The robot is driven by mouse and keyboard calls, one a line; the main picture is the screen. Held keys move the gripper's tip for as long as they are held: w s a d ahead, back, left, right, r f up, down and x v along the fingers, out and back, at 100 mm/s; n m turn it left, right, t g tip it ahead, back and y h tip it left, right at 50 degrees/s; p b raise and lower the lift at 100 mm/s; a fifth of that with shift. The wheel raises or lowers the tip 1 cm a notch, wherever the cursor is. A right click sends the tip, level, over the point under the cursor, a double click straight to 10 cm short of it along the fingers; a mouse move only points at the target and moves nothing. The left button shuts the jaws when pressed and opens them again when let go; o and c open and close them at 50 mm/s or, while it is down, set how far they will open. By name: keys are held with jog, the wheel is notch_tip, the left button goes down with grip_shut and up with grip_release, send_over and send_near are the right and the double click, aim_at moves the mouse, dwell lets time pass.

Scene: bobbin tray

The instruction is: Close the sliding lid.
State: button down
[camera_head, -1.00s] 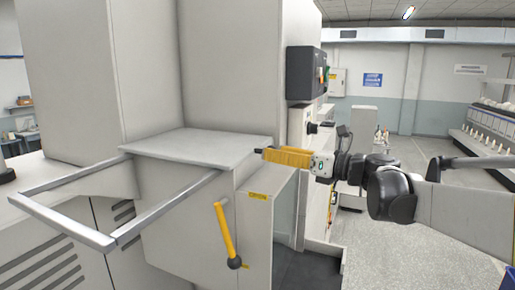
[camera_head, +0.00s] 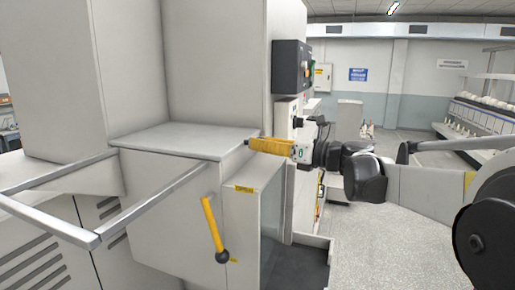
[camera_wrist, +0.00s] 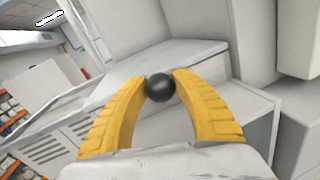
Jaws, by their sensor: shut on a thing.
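A flat grey panel (camera_head: 185,140), which looks like the sliding lid, lies on top of a pale box (camera_head: 165,215) on the machine. My gripper (camera_head: 252,144) is at the right edge of this panel, with its yellow fingers pointing left. In the wrist view, my gripper (camera_wrist: 160,80) has its fingertips on both sides of a black ball knob (camera_wrist: 160,90) and is shut on it. The knob is hidden behind the fingers in the head view. How it joins the panel cannot be seen.
A metal rail frame (camera_head: 45,228) sticks out at the left. A yellow lever (camera_head: 211,224) with a black ball end hangs on the box front. A dark control box (camera_head: 291,66) is on the machine above my gripper. Open floor (camera_head: 385,235) lies to the right.

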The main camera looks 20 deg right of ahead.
jog(key=shift+w+d, duration=0.2)
jog(key=shift+w, duration=0.05)
jog(key=shift+s+a+r, duration=0.1)
jog(key=c, duration=1.2)
grip_release()
jog(key=shift+o, duration=1.1)
jog(key=shift+w+d, duration=0.2)
jog(key=shift+s+a, duration=0.1)
jog(key=shift+s, duration=0.2)
jog(key=v, duration=1.1)
jog(key=shift+s+d, duration=0.15)
jog(key=shift+d, duration=0.2)
